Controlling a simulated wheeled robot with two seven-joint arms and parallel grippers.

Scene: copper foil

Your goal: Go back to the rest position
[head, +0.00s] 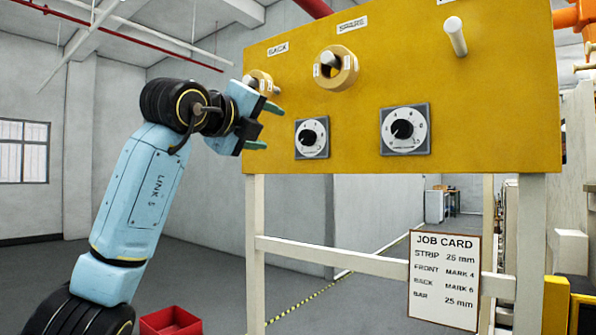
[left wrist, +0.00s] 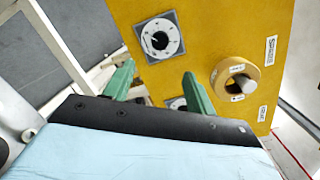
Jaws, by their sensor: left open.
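My left gripper (head: 268,127) is open in front of the left edge of a yellow panel (head: 470,85). Nothing shows between its green fingers, which also appear in the left wrist view (left wrist: 158,72). A yellow-sided roll (head: 344,70) hangs on the peg under the SPARE label. Another roll (head: 262,82) hangs on the peg under the BACK label, partly behind my gripper. A bare peg (head: 455,37) sticks out at the right. My right gripper is not in view.
Two dials, a left one (head: 312,138) and a right one (head: 405,129), sit low on the panel. A job card (head: 444,279) hangs on the white frame (head: 320,251). A red bin (head: 170,322) is on the floor. The space left of the panel is open.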

